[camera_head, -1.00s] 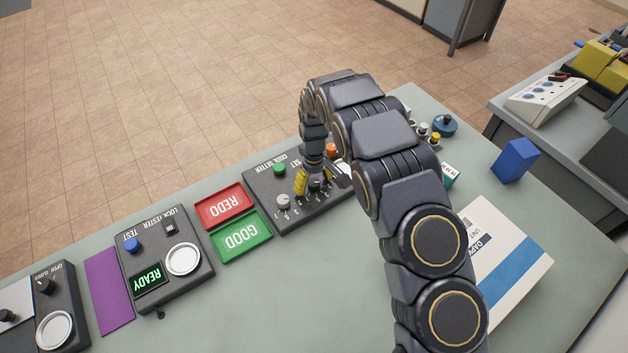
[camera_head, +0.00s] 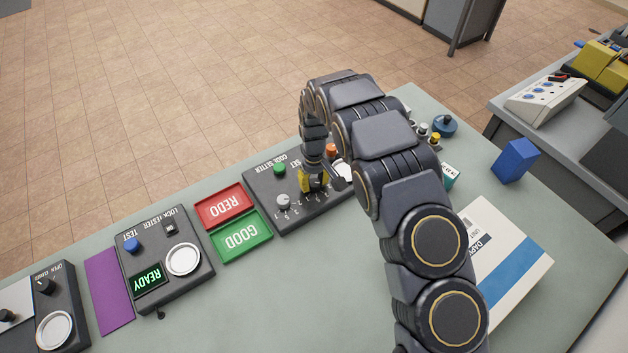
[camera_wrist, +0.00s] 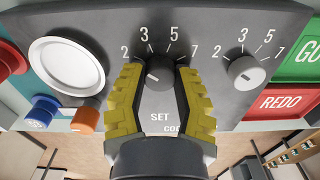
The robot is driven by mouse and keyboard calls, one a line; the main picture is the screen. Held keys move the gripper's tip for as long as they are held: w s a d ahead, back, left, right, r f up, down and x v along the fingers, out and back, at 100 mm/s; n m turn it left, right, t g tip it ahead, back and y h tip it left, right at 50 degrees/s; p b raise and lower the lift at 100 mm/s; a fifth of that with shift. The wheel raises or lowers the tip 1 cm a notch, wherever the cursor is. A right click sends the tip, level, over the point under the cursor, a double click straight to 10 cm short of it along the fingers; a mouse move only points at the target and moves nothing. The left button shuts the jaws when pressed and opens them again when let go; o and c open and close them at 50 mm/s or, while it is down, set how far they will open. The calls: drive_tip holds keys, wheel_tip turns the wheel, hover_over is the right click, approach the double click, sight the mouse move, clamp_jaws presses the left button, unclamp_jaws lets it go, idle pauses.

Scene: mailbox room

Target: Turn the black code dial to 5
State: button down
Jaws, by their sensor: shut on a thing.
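The black code dial (camera_wrist: 159,72) sits on the dark code setter panel (camera_wrist: 215,20), with the numbers 2, 3, 5 and 7 around it. My gripper (camera_wrist: 160,76) has its yellow fingers shut on the dial from both sides in the wrist view. In the head view my gripper (camera_head: 314,182) is low over the same panel (camera_head: 262,188), and its fingers hide the black dial. A small pale mark shows on the dial, but I cannot tell for sure which number it points to.
A grey dial (camera_wrist: 245,74) with its own 2, 3, 5, 7 scale is close beside. A white round plate (camera_wrist: 68,68), an orange knob (camera_wrist: 86,120) and a blue knob (camera_wrist: 41,113) are on the other side. Red REDO (camera_head: 224,206) and green GOOD (camera_head: 241,237) trays lie beside the panel.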

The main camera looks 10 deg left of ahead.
drive_tip(key=m, duration=1)
drive_tip(key=shift+m, duration=0.3)
drive_tip(key=shift+f+m, duration=0.1)
drive_tip(key=shift+m, duration=1.7)
drive_tip(key=c, duration=0.7)
unclamp_jaws()
